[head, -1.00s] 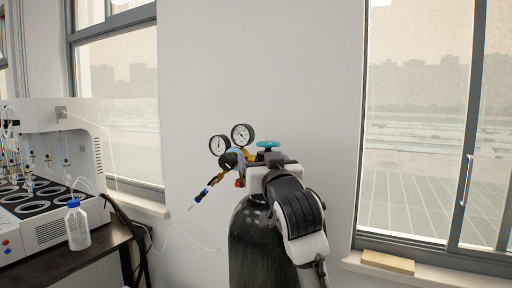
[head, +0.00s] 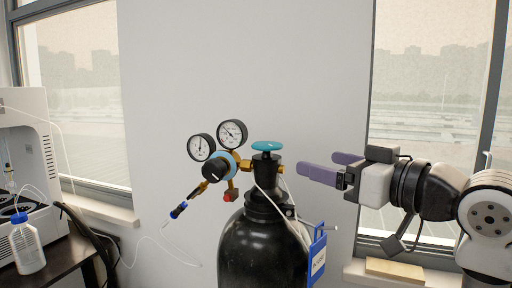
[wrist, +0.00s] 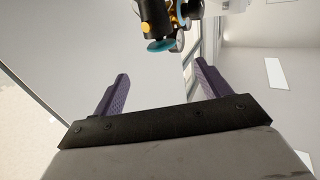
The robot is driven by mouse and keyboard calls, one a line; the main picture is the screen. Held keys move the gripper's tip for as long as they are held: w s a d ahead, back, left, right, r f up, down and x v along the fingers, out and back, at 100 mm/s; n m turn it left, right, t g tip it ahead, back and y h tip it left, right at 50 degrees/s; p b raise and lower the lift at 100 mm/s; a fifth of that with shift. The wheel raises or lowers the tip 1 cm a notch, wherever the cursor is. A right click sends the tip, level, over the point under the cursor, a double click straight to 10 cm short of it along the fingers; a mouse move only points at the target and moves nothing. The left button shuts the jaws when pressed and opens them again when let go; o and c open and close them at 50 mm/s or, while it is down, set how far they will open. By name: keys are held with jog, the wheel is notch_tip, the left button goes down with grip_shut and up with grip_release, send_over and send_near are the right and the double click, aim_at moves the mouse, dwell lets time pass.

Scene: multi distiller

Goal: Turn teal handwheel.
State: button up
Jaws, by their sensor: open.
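The teal handwheel (head: 266,146) sits on top of the valve of a black gas cylinder (head: 262,245), in the middle of the head view. It also shows near the top of the wrist view (wrist: 161,45), upside down. My gripper (head: 318,166) is to the right of the handwheel in the head view, a little lower and apart from it. Its two purple fingers are open with nothing between them. In the wrist view my gripper (wrist: 160,84) has its fingers spread, with the handwheel beyond them.
A regulator with two round gauges (head: 232,133) is attached left of the valve. A blue tag (head: 318,255) hangs at the cylinder's right. A bottle with a blue cap (head: 28,245) stands on the dark table at left. A wooden block (head: 394,270) lies on the right windowsill.

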aim_at(276, 146)
jog(key=p+x, duration=0.4)
jog(key=x, duration=0.8)
jog(key=shift+w+a+r, duration=0.15)
jog(key=shift+a, duration=0.1)
jog(key=shift+w+a+p, duration=0.35)
jog(key=c, duration=0.9)
